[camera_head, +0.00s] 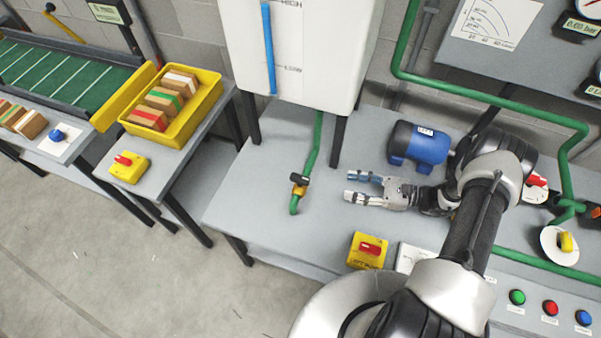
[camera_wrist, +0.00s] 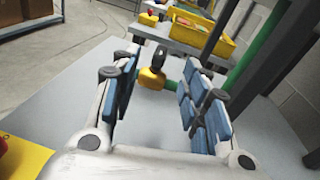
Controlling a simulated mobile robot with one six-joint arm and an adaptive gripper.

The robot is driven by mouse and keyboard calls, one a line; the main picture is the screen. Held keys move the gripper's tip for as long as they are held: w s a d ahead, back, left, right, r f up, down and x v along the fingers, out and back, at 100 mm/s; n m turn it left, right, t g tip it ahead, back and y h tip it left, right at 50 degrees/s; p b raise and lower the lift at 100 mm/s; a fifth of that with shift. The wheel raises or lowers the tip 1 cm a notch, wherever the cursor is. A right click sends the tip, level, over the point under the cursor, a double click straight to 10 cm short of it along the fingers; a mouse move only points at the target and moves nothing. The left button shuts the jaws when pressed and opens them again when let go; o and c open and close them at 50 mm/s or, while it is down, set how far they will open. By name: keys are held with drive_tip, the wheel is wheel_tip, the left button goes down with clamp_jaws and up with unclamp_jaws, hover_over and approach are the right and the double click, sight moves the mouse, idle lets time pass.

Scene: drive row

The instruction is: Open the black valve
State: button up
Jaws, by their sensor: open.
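The black valve (camera_head: 299,177) has a black handle on a yellow body and sits on the green pipe (camera_head: 315,147) below the white tank. In the wrist view the valve (camera_wrist: 154,75) shows between my fingers, a little left of the middle, with its black handle upright in that picture. My gripper (camera_head: 356,188) is open and empty over the grey bench, to the right of the valve and apart from it. Its fingers point left, toward the valve. In the wrist view my gripper (camera_wrist: 165,95) has its blue finger pads wide apart.
The white tank (camera_head: 295,45) stands on dark legs behind the valve. A blue motor (camera_head: 421,145) is just behind my gripper. A yellow box with a red switch (camera_head: 367,250) is at the bench front. A yellow crate (camera_head: 175,105) stands on the left table. The bench between gripper and valve is clear.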

sight(300, 177)
drive_tip(key=w+a+f, duration=0.1)
drive_tip(key=a, duration=0.4)
drive_tip(key=w+a+f+m+t, duration=0.1)
drive_tip(key=w+a, duration=0.1)
drive_tip(key=a, duration=0.4)
drive_tip(key=w+a+f+m+t, duration=0.1)
drive_tip(key=w+a, duration=0.1)
drive_tip(key=a, duration=0.3)
drive_tip(key=shift+a+f, duration=0.15)
drive_tip(key=shift+f, duration=0.1)
drive_tip(key=shift+c, duration=0.4)
clamp_jaws()
